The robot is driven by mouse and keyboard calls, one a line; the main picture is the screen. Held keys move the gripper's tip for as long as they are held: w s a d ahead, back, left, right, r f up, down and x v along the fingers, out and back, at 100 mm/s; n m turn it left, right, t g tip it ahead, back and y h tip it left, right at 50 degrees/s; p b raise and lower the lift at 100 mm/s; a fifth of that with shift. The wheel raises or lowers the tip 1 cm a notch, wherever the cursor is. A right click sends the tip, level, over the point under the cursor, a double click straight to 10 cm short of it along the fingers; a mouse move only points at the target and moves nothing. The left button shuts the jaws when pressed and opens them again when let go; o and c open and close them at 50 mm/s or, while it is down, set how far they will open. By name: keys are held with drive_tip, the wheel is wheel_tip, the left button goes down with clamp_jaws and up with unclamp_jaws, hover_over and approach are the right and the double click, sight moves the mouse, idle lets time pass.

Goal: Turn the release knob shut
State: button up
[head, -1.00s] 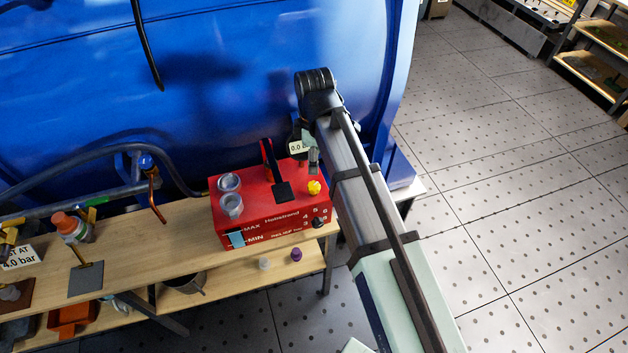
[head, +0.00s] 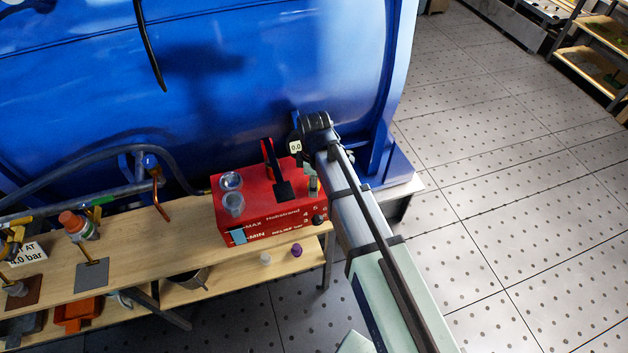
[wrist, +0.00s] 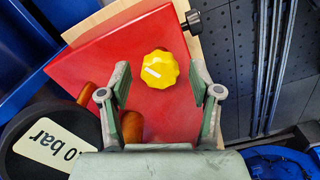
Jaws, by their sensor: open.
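The yellow knob (wrist: 160,70) sits on top of the red box (wrist: 95,55), with a white line on its face pointing to the upper left in the wrist view. My gripper (wrist: 159,82) is open, one finger on each side of the knob, with gaps between fingers and knob. In the head view my gripper (head: 312,184) is down at the right end of the red box (head: 262,212) and hides most of the knob. A small black knob (head: 318,219) is on the box's front face.
A round gauge (head: 295,147) reading 0.0 stands behind the box, near my wrist. The blue tank (head: 230,80) rises behind. The wooden bench (head: 120,262) extends left.

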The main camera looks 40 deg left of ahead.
drive_tip(key=c, duration=1.2)
drive_tip(key=shift+o, duration=0.3)
drive_tip(key=shift+m, duration=0.4)
drive_tip(key=m+b, duration=0.1)
drive_tip(key=m, duration=0.3)
drive_tip(key=shift+f, duration=0.1)
drive_tip(key=m+b, duration=0.1)
drive_tip(key=m, duration=0.5)
drive_tip(key=shift+m, duration=0.4)
drive_tip(key=m, duration=0.6)
drive_tip(key=shift+s, duration=0.1)
drive_tip(key=m, duration=0.6)
drive_tip(key=shift+b, duration=0.4)
drive_tip(key=shift+m, duration=0.3)
